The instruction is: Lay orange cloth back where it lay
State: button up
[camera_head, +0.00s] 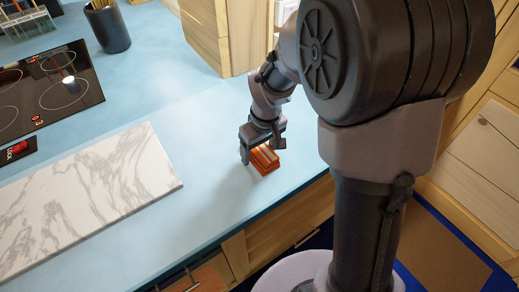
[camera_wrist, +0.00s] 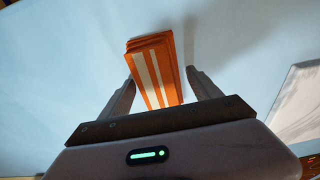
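The orange cloth (camera_head: 264,160) is a folded stack with pale stripes, on the blue counter near its front edge. In the wrist view the cloth (camera_wrist: 152,66) lies between the two fingers of my gripper (camera_wrist: 160,80) and extends beyond their tips. A gap shows between the cloth and the right finger; the left finger is close to the cloth's edge, and I cannot tell if it touches. In the head view my gripper (camera_head: 262,148) is low over the cloth and hides part of it.
A white marble slab (camera_head: 85,205) lies left of the cloth, with a black cooktop (camera_head: 50,85) and a dark utensil cup (camera_head: 108,28) farther back. A wooden cabinet (camera_head: 215,35) stands behind. Bare blue counter (camera_head: 205,120) lies between slab and cabinet.

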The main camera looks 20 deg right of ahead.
aim_at(263, 154)
jog(key=s+r+m+p, duration=0.1)
jog(key=s+r+p, duration=0.15)
jog(key=r, duration=0.55)
jog(key=s+r+m+p, duration=0.1)
jog(key=s+r+p, duration=0.15)
jog(key=r, duration=0.55)
jog(key=s+a+r+m+t, duration=0.2)
jog(key=s+r+m, duration=0.1)
jog(key=s, duration=0.4)
jog(key=s+a+r+m+t+y, duration=0.1)
jog(key=s+a+r+m+t, duration=0.1)
jog(key=s, duration=0.5)
jog(key=shift+r+m, duration=0.4)
jog(key=shift+m, duration=0.1)
